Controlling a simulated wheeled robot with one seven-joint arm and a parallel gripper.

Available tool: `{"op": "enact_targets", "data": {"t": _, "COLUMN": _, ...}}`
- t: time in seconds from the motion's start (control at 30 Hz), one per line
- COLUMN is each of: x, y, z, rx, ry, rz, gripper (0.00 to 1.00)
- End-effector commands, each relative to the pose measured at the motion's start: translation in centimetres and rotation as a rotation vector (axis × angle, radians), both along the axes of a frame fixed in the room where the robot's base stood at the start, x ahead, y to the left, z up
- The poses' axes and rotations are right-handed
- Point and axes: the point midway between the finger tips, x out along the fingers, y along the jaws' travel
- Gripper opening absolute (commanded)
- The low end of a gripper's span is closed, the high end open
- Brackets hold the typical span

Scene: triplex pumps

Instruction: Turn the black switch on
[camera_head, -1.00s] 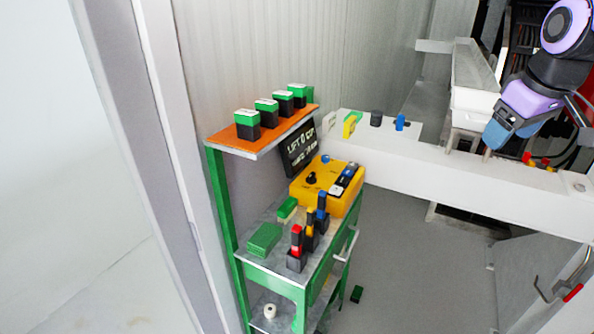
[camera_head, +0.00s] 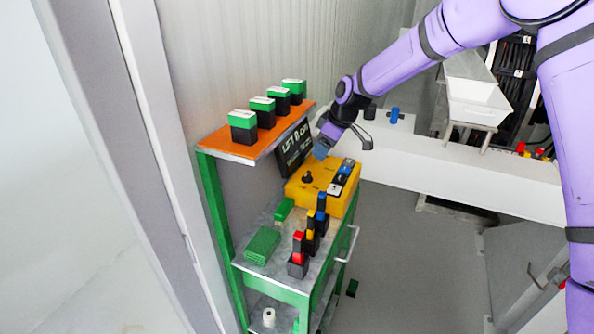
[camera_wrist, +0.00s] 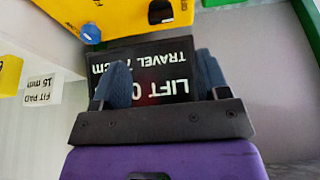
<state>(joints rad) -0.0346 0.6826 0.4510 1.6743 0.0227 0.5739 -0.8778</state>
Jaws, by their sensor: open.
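The black switch (camera_head: 308,177) is a small dark knob on top of the yellow control box (camera_head: 318,201), which stands on the green cart. In the wrist view the yellow box (camera_wrist: 120,16) is at the top edge, with a dark part (camera_wrist: 160,12) on it that I cannot identify for sure. My gripper (camera_head: 321,150) is above the back edge of the box, in front of the black display. In the wrist view my gripper (camera_wrist: 160,82) has its two blue-grey fingers spread, with nothing between them. It is apart from the switch.
The black display (camera_head: 294,148) stands behind the box and reads LIFT. An orange shelf (camera_head: 226,148) with several green-and-black blocks is at the left. Red, yellow and blue-topped blocks (camera_head: 298,254) stand at the cart's front. A white ledge (camera_head: 450,168) runs to the right.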

Motion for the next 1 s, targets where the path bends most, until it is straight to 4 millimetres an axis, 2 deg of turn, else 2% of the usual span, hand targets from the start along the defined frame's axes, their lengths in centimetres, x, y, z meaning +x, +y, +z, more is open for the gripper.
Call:
{"op": "enact_targets", "data": {"t": 0.23, "x": 0.3, "y": 0.9, "z": -1.9, "rx": 0.004, "ry": 0.002, "rz": 0.008, "gripper": 0.68}}
{"op": "enact_targets", "data": {"t": 0.7, "x": 1.3, "y": 3.5, "z": -8.9, "rx": 0.004, "ry": 0.001, "rz": 0.005, "gripper": 0.68}}
{"op": "enact_targets", "data": {"t": 1.0, "x": 1.5, "y": 4.1, "z": -10.3, "rx": 0.004, "ry": -0.001, "rz": 0.006, "gripper": 0.68}}
